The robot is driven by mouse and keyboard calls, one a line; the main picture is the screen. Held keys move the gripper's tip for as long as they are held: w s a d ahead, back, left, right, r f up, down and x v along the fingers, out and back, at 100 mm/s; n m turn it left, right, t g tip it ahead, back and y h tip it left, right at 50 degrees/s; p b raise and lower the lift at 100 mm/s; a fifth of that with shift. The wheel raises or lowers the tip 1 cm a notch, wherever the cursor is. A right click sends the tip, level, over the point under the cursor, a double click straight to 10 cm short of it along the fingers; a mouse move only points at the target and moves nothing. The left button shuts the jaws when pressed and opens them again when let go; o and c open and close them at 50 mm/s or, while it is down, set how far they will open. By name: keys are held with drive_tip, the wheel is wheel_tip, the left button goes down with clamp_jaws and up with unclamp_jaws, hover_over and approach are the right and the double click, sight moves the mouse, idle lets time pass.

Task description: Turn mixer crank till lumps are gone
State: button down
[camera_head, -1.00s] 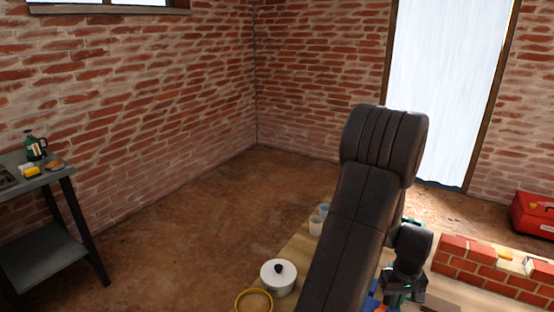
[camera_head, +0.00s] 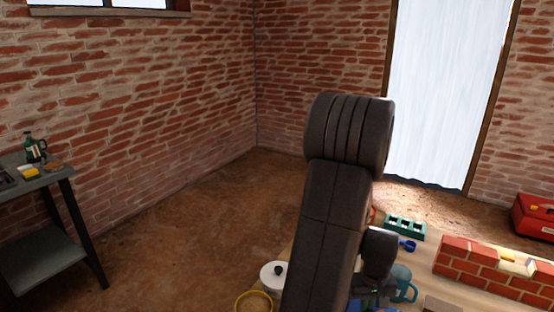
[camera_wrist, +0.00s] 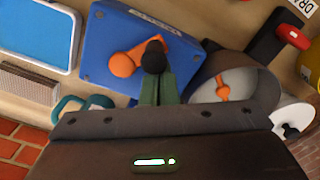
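The mixer's blue box (camera_wrist: 112,42) lies at the top centre of the wrist view, with an orange crank (camera_wrist: 122,65) on it. A black rounded knob (camera_wrist: 154,58) shows at the crank, right at my fingertips. The grey mixing drum (camera_wrist: 262,92) is to the right, with an orange piece and pale material inside; lumps cannot be made out. My gripper (camera_wrist: 157,82) has two green fingers close together, reaching to the black knob. Whether they are closed on it is unclear. In the head view my arm hides most of the mixer.
A white lidded pot (camera_head: 272,274) and yellow ring (camera_head: 254,302) are left of my arm. A teal mug (camera_head: 402,283), green holed block (camera_head: 405,227) and low brick wall (camera_head: 480,266) are to its right. A red toolbox (camera_head: 535,217) stands at far right.

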drive_tip(key=shift+r, duration=0.1)
wheel_tip(320, 180, up, 7)
drive_tip(key=p, duration=0.5)
idle(0.5)
drive_tip(key=shift+f, duration=0.2)
drive_tip(key=shift+f+b, duration=0.6)
drive_tip(key=shift+f, duration=0.25)
wheel_tip(320, 180, down, 5)
drive_tip(key=b, duration=0.4)
drive_tip(key=shift+f, duration=0.2)
drive_tip(key=shift+w+d+r+p, duration=0.15)
drive_tip(key=shift+w+d+p, duration=0.2)
drive_tip(key=shift+w, duration=0.45)
drive_tip(key=shift+w+d, duration=0.15)
drive_tip(key=shift+w, duration=0.1)
